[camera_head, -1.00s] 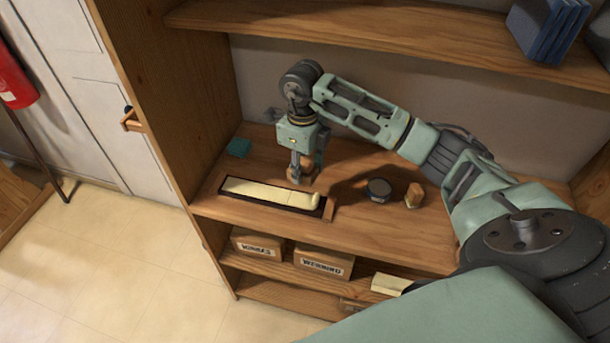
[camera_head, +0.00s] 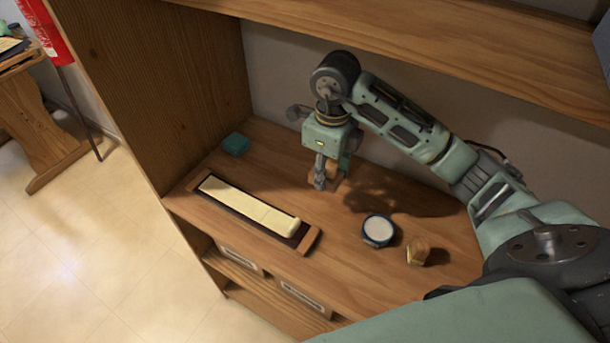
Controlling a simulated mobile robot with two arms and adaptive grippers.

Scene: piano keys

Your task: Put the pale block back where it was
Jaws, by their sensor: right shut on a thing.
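My right gripper (camera_head: 322,184) points down over the shelf, behind the right end of the key tray. It is shut on a small pale wood-coloured block (camera_head: 342,180), mostly hidden by the fingers. I cannot tell whether the block touches the shelf. The dark tray (camera_head: 212,204) with wooden end pieces holds a row of cream keys (camera_head: 240,204). At the row's right end one cream piece (camera_head: 291,227) stands a little higher than the others. My left gripper is not in view.
A round blue-rimmed jar with a white top (camera_head: 378,230) and a small wooden piece (camera_head: 418,251) stand right of the tray. A teal block (camera_head: 236,144) lies at the back left. Labelled boxes (camera_head: 303,296) sit on the shelf below. An upper shelf (camera_head: 400,45) hangs above my arm.

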